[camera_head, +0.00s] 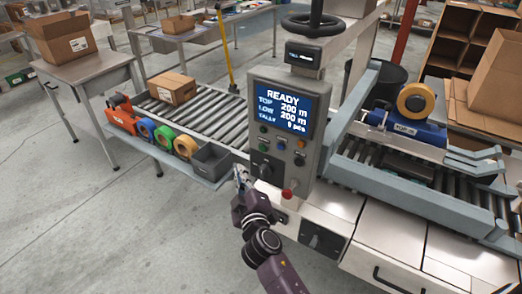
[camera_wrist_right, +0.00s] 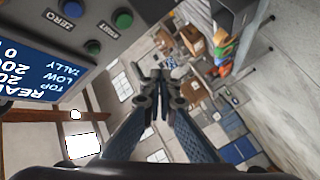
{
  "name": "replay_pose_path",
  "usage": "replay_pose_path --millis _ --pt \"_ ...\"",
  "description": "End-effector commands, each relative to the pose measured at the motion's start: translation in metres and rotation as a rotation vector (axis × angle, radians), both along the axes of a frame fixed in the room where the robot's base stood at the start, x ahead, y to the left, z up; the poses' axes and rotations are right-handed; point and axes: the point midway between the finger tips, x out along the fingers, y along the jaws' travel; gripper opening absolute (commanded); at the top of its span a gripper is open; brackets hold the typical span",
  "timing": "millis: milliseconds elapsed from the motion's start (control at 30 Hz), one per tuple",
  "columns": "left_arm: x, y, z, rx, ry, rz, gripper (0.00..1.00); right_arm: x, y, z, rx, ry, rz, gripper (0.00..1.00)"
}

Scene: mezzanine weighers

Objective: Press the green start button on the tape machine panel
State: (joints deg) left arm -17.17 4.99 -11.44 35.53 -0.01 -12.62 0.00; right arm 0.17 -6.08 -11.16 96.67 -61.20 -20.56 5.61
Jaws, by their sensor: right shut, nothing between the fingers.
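The grey tape machine panel (camera_head: 284,170) stands upright near the middle of the head view. Its blue screen (camera_head: 282,105) reads READY, with several coloured buttons below. A green button (camera_head: 281,145) shows there; its label is too small to read. My left gripper is not in view.
A grey bin (camera_head: 211,160) and several tape rolls (camera_head: 165,138) sit on a shelf to the left, beside a roller conveyor (camera_head: 205,110) with a cardboard box (camera_head: 172,88). The floor at the left front is clear.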

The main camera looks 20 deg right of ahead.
Motion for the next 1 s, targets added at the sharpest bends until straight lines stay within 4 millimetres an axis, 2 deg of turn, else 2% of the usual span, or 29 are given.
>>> replay_pose_path --millis 367,800,1000 --pt "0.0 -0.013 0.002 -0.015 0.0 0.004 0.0 0.004 -0.005 -0.001 -0.001 0.002 0.001 0.0" --pt "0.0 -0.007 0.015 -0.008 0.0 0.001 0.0 0.039 -0.05 0.001 -0.003 0.002 0.0 0.0" --pt "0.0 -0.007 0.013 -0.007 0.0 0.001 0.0 0.05 -0.065 -0.002 -0.001 0.003 0.0 0.0"
